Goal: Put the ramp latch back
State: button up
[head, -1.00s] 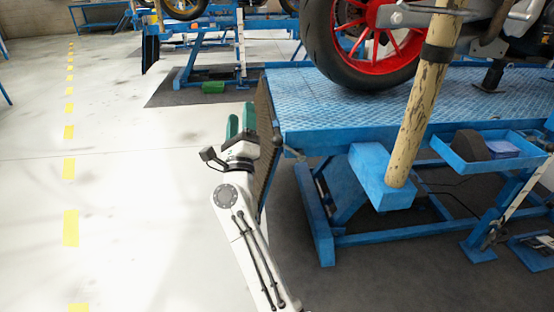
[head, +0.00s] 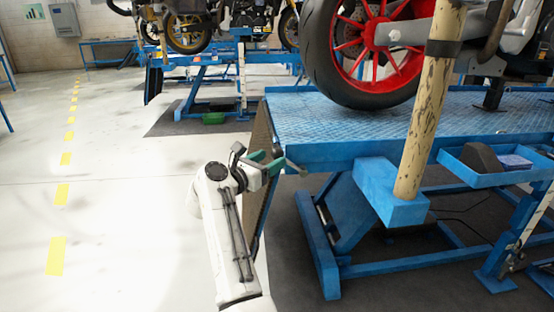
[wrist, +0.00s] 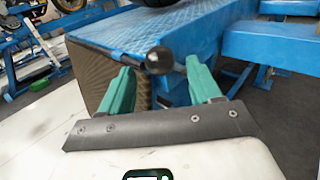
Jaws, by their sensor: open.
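The ramp latch is a dark rod with a round black knob (wrist: 159,60), lying along the end edge of the lift table in the wrist view. In the head view the latch handle (head: 294,168) sticks out at the table's near corner. The brown ramp panel (head: 260,138) hangs down from the table end; it also shows in the wrist view (wrist: 92,82). My gripper (head: 272,161) is open beside the latch. In the wrist view its green fingers (wrist: 160,66) stand on either side of the knob; contact cannot be told.
The blue lift table (head: 455,119) carries a motorcycle with a red wheel (head: 340,40). A worn post (head: 425,110) and a blue tray (head: 505,177) stand along its near side. Open floor (head: 110,210) lies to the left, with another lift behind.

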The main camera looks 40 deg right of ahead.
aim_at(273, 157)
jog(key=shift+w+d+b, duration=0.2)
jog(key=shift+w+d, duration=0.05)
jog(key=shift+d, duration=0.8)
jog(key=shift+w+d+b, duration=0.2)
jog(key=shift+d, duration=0.85)
grip_shut()
